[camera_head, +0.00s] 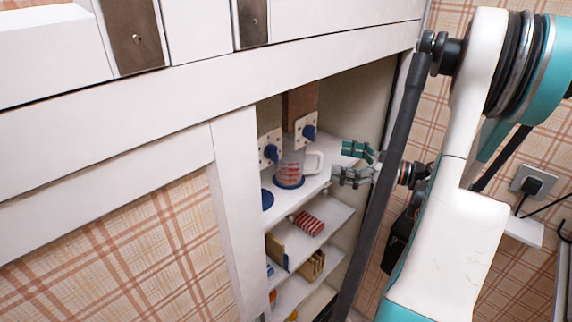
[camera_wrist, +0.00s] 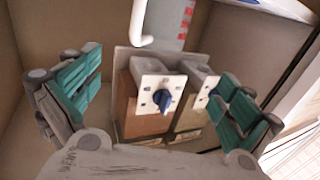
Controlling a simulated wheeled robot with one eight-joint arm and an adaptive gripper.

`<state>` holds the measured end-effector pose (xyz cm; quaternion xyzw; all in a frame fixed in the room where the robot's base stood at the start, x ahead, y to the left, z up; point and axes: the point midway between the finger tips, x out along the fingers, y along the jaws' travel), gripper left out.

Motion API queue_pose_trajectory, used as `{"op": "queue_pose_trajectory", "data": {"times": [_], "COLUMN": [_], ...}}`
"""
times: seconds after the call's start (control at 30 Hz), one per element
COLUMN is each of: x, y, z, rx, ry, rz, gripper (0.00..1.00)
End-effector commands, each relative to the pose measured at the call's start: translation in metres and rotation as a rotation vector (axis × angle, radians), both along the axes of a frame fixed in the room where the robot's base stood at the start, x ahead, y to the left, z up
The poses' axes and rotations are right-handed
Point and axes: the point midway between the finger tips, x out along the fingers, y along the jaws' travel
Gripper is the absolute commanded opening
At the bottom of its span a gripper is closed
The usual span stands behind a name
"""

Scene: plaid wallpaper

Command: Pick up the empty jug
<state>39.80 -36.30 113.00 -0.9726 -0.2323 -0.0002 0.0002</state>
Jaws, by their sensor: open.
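The jug (camera_head: 290,168) is clear, with red markings, a blue base and a white handle. It stands upright on the white upper shelf of the cupboard, its handle to the right. I see nothing inside it, but it is small in the picture. In the wrist view only part of the jug (camera_wrist: 174,22) shows at the top, with its white handle (camera_wrist: 139,24). My gripper (camera_head: 349,162) is open and empty, just right of the handle and apart from it. In the wrist view its green-padded fingers (camera_wrist: 158,98) are spread wide.
A brown dispenser with white plates and blue knobs (camera_head: 307,132) stands by the jug. A lower shelf (camera_head: 335,215) holds a red-striped item (camera_head: 307,222). The cupboard's white frame (camera_head: 240,200) bounds the opening on the left; a dark vertical bar crosses right of it.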

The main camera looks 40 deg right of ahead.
Motion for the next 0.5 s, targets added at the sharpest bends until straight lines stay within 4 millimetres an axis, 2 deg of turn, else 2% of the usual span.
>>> {"op": "queue_pose_trajectory", "data": {"times": [0.1, 0.3, 0.5], "x": [0.022, 0.051, 0.063], "y": [0.012, 0.027, 0.032], "z": [-0.002, -0.001, -0.001], "rx": [0.000, 0.000, 0.000], "ry": [0.000, 0.000, 0.000], "rz": [0.004, 0.004, 0.001], "gripper": [0.99, 0.99, 0.99]}}
